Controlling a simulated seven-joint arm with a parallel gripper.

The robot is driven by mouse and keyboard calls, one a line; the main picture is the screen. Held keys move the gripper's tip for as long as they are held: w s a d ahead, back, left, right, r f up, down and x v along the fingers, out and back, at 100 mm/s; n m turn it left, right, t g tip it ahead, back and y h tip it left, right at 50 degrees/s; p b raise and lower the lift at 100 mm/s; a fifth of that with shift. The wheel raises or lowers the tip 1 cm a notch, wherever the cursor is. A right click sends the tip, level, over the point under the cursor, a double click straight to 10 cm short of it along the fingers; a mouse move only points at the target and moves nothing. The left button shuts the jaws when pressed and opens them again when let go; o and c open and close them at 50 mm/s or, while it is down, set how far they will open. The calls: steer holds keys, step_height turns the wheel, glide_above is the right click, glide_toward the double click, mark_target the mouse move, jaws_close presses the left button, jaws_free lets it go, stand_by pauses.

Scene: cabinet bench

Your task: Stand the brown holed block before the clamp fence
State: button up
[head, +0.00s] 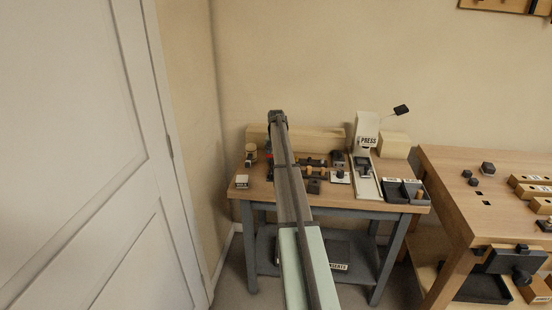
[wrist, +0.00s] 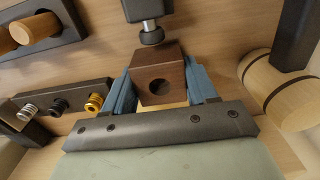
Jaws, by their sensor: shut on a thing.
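The brown holed block (wrist: 164,76) is in the wrist view, with its round hole facing the camera. My gripper (wrist: 160,92) is shut on it, one blue finger on each side. A dark clamp spindle with a rounded foot (wrist: 151,34) shows just beyond the block's top edge; I cannot tell whether they touch. I cannot make out the clamp fence for certain. In the head view my arm covers the middle of the bench (head: 335,206) and hides the block and the fingers.
A wooden mallet head (wrist: 280,88) lies close on the right in the wrist view. A dark holder with metal rings (wrist: 62,108) and a dark rack with wooden pegs (wrist: 38,30) are at left. In the head view, the white press (head: 367,132) and a dark tray (head: 403,191) stand at right.

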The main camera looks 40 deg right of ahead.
steer(key=shift+f, duration=0.15)
stand_by(0.8)
steer(key=o, duration=1.3)
steer(key=shift+r, duration=3.5)
